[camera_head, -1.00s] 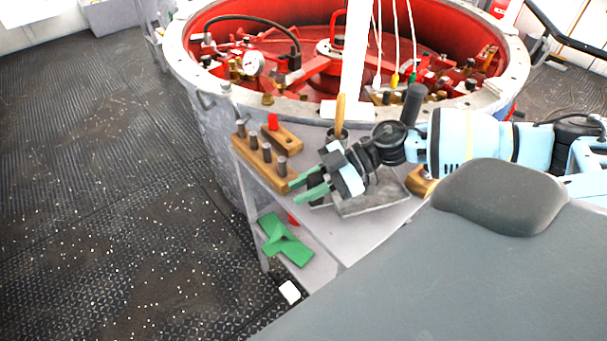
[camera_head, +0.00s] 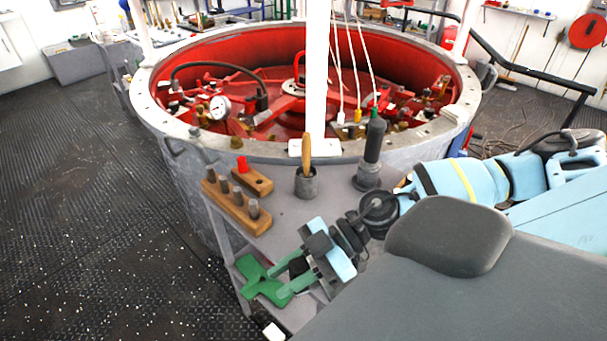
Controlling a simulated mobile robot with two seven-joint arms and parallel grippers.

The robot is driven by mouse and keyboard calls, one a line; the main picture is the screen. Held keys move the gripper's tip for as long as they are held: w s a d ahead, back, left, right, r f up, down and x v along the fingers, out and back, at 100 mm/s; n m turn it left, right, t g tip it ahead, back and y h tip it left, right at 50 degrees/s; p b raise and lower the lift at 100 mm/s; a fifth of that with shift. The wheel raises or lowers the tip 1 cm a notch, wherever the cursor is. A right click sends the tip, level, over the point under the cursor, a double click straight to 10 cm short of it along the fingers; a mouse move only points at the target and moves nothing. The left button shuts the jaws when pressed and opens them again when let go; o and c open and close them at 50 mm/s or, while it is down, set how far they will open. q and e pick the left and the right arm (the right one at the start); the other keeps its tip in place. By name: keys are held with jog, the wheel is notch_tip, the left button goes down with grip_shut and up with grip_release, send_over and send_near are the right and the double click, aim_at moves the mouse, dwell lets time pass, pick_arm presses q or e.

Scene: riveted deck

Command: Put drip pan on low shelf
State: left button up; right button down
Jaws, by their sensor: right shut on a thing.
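My right gripper (camera_head: 281,278), with two green fingers, is low at the front of the grey stand, pointing left. The low shelf (camera_head: 293,316) shows as a small grey strip below the stand's top. I cannot tell whether the pan touches the shelf. My left gripper is not in view.
The stand's top (camera_head: 285,212) carries a wooden block with several pegs (camera_head: 236,206), a smaller block with a red knob (camera_head: 255,181), a cup with a wooden-handled tool (camera_head: 306,184) and a dark upright tool (camera_head: 372,155). A large red-lined round housing (camera_head: 200,140) stands behind.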

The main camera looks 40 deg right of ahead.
jog(key=w+a+r, duration=0.3)
jog(key=a+r, duration=0.1)
jog(key=w+d+m+t+h, duration=0.1)
jog(key=w+d+m+t, duration=0.2)
jog(key=w+d+t, duration=0.1)
jog(key=shift+w+d+r+m+h, duration=0.4)
jog(key=shift+w+d+r, duration=0.05)
jog(key=shift+d, duration=0.05)
